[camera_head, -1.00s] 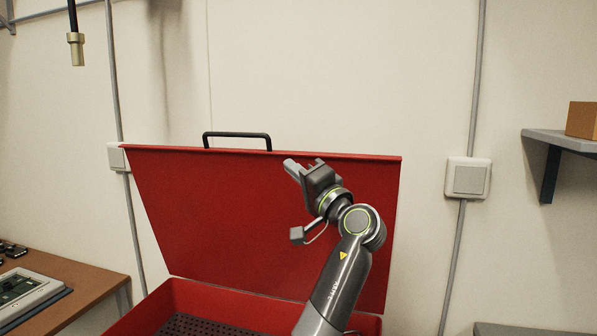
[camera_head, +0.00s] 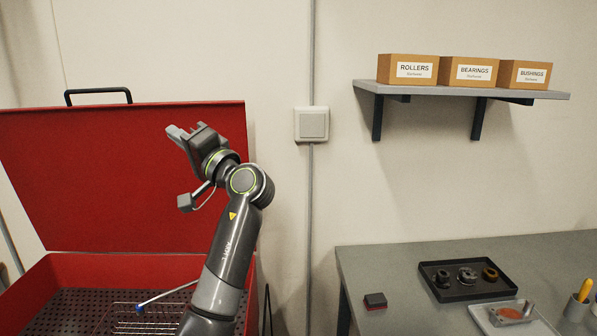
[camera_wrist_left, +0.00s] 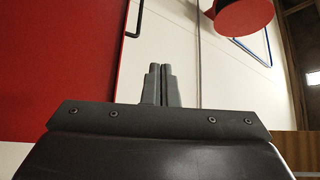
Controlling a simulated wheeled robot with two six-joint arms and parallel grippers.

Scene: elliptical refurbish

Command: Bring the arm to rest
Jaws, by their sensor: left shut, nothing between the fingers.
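My left arm (camera_head: 232,250) rises in front of the red washer-like bin with its lid up. My left gripper (camera_head: 172,130) is raised and points up and to the left, in front of the open red lid (camera_head: 90,180). It is shut and empty. In the left wrist view the two fingers (camera_wrist_left: 159,84) stand side by side, closed together, with the red lid (camera_wrist_left: 60,60) to their left and pale wall behind. My right gripper is in no view.
The red bin (camera_head: 160,268) holds a wire basket (camera_head: 125,318). At right, a grey bench (camera_head: 380,262) carries a black tray (camera_head: 465,292) of dark ring parts and a small dark-red block (camera_head: 375,301). Above it, a shelf (camera_head: 450,91) holds labelled boxes. A wall switch box (camera_head: 312,124) lies between.

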